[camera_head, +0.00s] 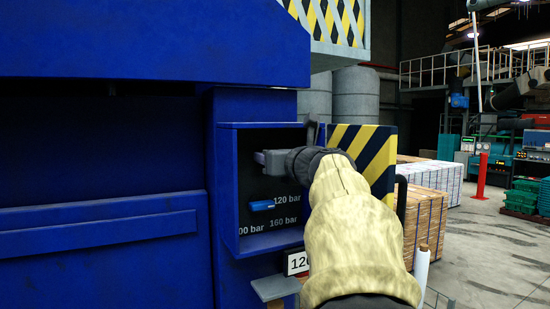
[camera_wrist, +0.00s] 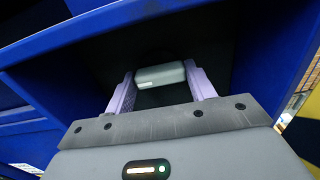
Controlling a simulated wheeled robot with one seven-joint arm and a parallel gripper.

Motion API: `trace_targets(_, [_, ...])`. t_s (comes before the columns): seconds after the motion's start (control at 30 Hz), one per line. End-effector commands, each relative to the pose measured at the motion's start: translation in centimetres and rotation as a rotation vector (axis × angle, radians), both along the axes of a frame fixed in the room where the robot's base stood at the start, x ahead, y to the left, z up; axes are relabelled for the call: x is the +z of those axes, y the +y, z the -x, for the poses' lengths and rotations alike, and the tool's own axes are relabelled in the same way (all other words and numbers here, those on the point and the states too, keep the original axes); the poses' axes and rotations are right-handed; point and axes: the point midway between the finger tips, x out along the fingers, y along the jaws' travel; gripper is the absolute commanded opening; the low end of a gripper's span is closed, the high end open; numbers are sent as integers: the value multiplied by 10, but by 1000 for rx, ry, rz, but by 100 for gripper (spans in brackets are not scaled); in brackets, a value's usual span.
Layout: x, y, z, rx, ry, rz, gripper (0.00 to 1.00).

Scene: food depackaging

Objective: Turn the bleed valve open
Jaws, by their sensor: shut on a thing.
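A blue open-fronted box (camera_head: 229,190) on the machine has a dark inside. My gripper (camera_head: 265,158) reaches into its upper part from the right. In the wrist view, my gripper (camera_wrist: 160,80) has its two pale purple fingers on either side of a short grey rounded handle (camera_wrist: 160,73), shut on it. This looks like the bleed valve's handle, but its mount is hidden. Below my gripper in the head view is a small blue lever (camera_head: 262,206) with pressure labels "120 bar" and "160 bar" around it; my gripper is apart from it.
The box walls stand close around my gripper. A yellow-black striped panel (camera_head: 376,150) is at its right. Wrapped stacks (camera_head: 430,180) and open floor lie further right.

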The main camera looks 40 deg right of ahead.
Motion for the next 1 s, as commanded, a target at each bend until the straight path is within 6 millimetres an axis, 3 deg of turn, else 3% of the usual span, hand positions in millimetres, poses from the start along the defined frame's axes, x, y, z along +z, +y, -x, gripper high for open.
trace_targets(0.03, [-5,0,-1,2,8,-5,56])
trace_targets(0.13, [-4,0,-1,2,6,-5,76])
trace_targets(0.57, [-2,2,7,1,1,-1,76])
trace_targets(0.77, [-3,9,36,1,-1,1,76])
trace_targets(1.0, [-4,20,83,-1,0,1,76])
